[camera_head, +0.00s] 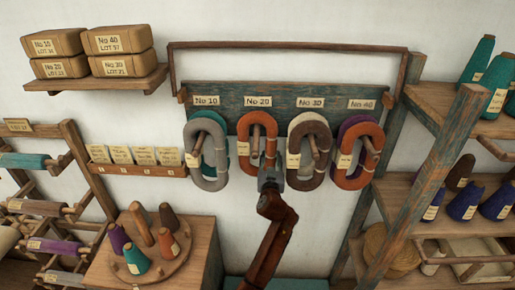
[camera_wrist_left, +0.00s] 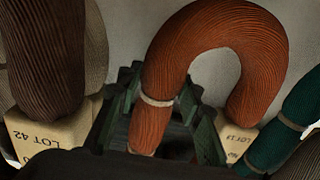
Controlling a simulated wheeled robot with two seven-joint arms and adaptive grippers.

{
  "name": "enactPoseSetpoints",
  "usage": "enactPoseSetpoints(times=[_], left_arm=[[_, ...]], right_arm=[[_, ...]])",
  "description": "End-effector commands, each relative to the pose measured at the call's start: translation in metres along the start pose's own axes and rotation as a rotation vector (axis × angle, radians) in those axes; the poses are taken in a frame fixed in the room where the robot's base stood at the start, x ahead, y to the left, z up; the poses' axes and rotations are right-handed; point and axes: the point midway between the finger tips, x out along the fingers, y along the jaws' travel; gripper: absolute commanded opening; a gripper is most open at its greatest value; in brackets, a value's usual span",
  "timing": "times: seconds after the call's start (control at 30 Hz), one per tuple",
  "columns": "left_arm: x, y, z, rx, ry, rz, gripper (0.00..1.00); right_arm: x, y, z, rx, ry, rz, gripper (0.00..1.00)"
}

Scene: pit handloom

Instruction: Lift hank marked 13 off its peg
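My left gripper (camera_head: 269,175) is at the lower right part of this hank. In the wrist view its dark fingers (camera_wrist_left: 162,100) lie on both sides of one strand, close to it. Whether they press on it is unclear. My right gripper is out of view.
A grey hank (camera_head: 195,172) hangs to the left; a brown hank (camera_head: 322,130) and another orange hank (camera_head: 352,184) hang close on the right. The brown one (camera_wrist_left: 45,50) shows near the fingers. A slanted post (camera_head: 425,190) stands at right.

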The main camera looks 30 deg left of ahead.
Motion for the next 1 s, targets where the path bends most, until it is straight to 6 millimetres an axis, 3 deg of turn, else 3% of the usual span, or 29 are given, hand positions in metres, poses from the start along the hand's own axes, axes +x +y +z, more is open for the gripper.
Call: enactPoseSetpoints(times=[0.37, 0.83, 1.0], left_arm=[[0.000, 0.000, 0.000, 0.000, -0.001, 0.000, 0.05], [-0.005, 0.001, -0.009, -0.004, 0.004, 0.001, 0.04], [-0.004, 0.001, -0.036, -0.004, 0.007, 0.001, 0.04]], right_arm=[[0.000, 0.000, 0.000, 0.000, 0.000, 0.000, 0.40], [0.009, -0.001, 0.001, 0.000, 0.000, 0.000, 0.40], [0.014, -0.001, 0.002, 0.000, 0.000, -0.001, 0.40]])
